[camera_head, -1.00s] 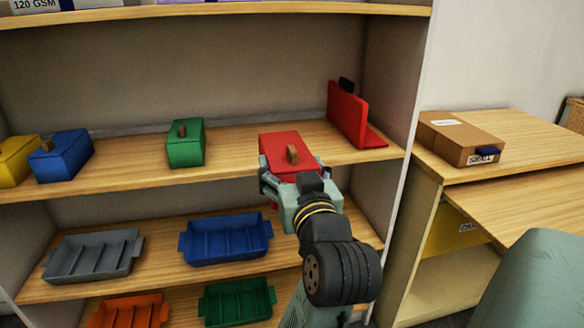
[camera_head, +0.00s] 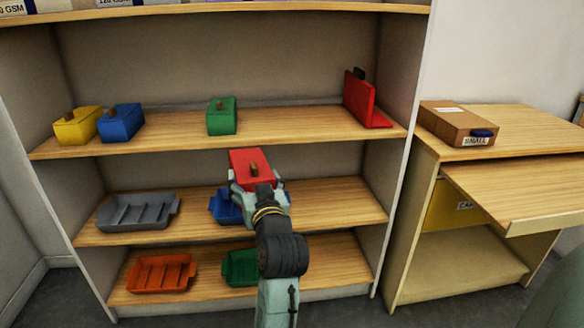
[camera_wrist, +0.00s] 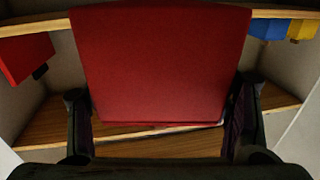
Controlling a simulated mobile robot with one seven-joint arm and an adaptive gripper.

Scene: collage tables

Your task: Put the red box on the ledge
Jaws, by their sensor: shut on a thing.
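The red box (camera_head: 250,160), with a small brown knob on top, is held in my gripper (camera_head: 256,183). In the head view it hangs in front of the shelving unit, below the upper shelf's front edge. In the wrist view the red box (camera_wrist: 160,65) fills the middle, with a finger on each side of it. On the right, a desk has a lower light-wood board (camera_head: 520,185) jutting forward, bare on top. I cannot tell for certain which surface is the ledge.
The upper shelf (camera_head: 300,125) bears yellow (camera_head: 76,127), blue (camera_head: 120,124) and green (camera_head: 222,117) boxes and a red bookend (camera_head: 360,100). Trays fill the lower shelves. A brown carton (camera_head: 455,122) stands on the desk top (camera_head: 535,130).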

